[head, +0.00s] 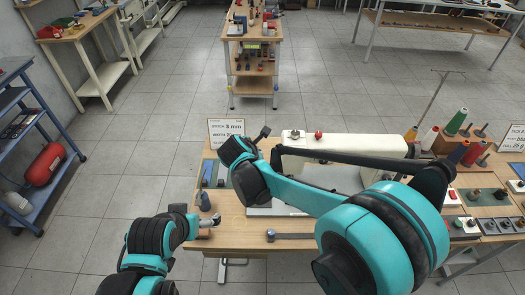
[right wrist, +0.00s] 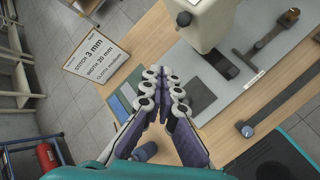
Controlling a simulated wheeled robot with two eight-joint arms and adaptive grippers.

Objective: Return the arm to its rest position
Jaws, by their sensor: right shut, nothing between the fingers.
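My right arm (head: 310,190) reaches from the lower right over the sewing table, its wrist (head: 240,155) above the table's left part near the small sign. Its gripper (right wrist: 163,85) shows in the right wrist view, with the jointed fingers together and nothing between them, above the wooden table. In the head view its fingers are mostly hidden by the wrist. My left arm (head: 148,240) comes in from the lower left. Its gripper (head: 207,219) is at the table's left edge, beside a small grey object (head: 204,201); its fingers are too small to tell open from shut.
A white sewing machine (head: 350,145) stands on the table (head: 225,235), partly behind my right arm. A sign (head: 226,128) stands at the back left corner, with blue and green pieces (head: 218,174) near it. Thread cones (head: 457,122) stand at right. Floor left of the table is clear.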

